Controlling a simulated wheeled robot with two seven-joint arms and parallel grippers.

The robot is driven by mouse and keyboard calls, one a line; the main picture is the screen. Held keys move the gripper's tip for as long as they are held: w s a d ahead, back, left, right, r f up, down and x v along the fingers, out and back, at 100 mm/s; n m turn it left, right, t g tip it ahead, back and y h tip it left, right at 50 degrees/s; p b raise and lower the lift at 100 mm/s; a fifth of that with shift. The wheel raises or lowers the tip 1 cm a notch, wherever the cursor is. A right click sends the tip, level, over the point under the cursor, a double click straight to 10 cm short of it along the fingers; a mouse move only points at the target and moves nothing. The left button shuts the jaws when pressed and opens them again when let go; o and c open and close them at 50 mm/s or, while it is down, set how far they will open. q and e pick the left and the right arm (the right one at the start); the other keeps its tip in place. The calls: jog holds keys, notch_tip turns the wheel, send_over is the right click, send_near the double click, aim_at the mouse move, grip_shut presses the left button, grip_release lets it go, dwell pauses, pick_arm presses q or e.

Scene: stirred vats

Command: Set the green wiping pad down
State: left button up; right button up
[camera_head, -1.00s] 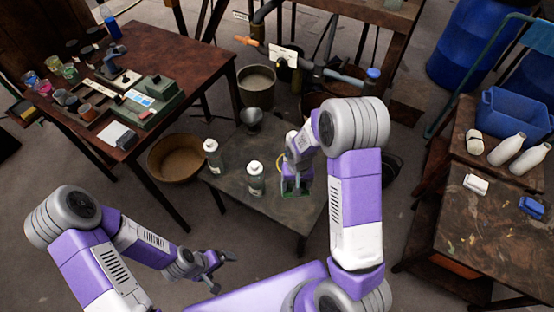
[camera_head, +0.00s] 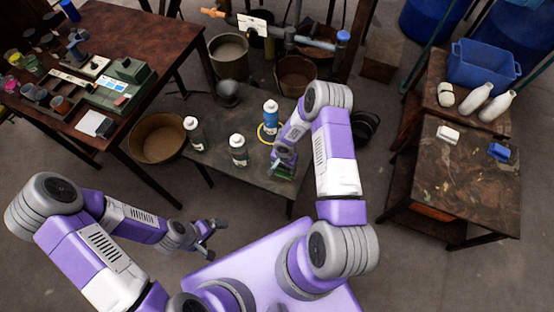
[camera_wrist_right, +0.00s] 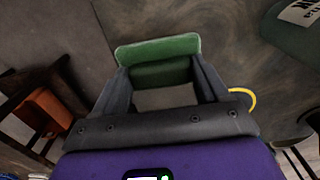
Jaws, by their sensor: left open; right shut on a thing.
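The green wiping pad (camera_wrist_right: 158,48) is between the fingers of my right gripper (camera_wrist_right: 162,85), which is shut on it. In the head view the pad (camera_head: 285,174) shows small and partly hidden under my right gripper (camera_head: 284,163). It is over the right part of the low grey table (camera_head: 250,187). I cannot tell whether it touches the tabletop. My left gripper (camera_head: 213,239) is open and empty, in front of the low table and apart from it.
A yellow ring (camera_head: 261,135) is by the blue-capped bottle. A brown side table (camera_head: 465,195) is at the right. The low table's front middle is clear.

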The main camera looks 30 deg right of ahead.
aim_at(283, 172)
jog(key=shift+f+b, duration=0.6)
jog(key=shift+f, duration=2.35)
jog(key=shift+f, duration=0.15)
jog(key=o, duration=1.1)
jog(key=shift+c, duration=0.2)
